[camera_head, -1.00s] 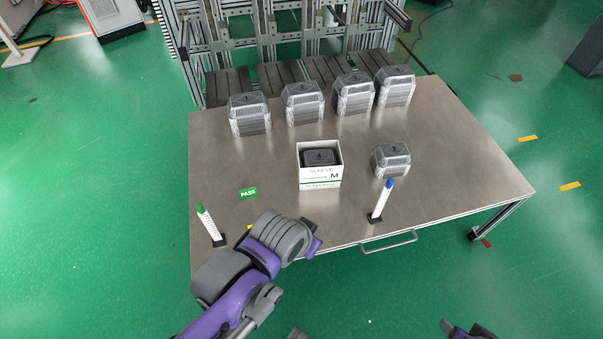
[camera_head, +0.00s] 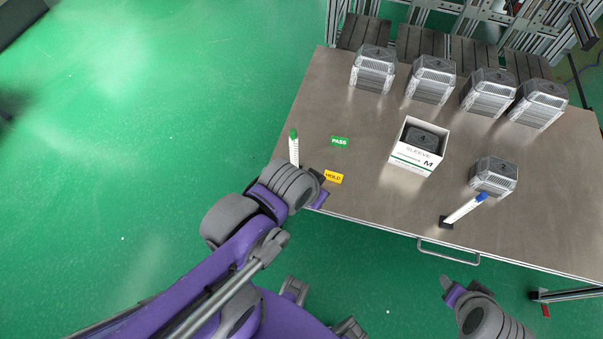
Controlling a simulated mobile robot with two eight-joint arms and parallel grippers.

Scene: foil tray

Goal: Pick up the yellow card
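The yellow card (camera_head: 334,177), marked HOLD, lies flat on the metal table near its front left edge. My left gripper (camera_head: 319,189) is at the table's front left edge, just left of the card. Its fingers are mostly hidden by the wrist, so I cannot tell whether it is open or touches the card. My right arm (camera_head: 478,312) shows at the bottom right, in front of the table; its fingertips are not clear.
A green PASS card (camera_head: 339,142) lies behind the yellow one. A green-topped white tube (camera_head: 294,149) stands to the left. A white sleeve box (camera_head: 416,161) holds a dark block. A blue-topped tube (camera_head: 464,210) and several grey blocks stand further right.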

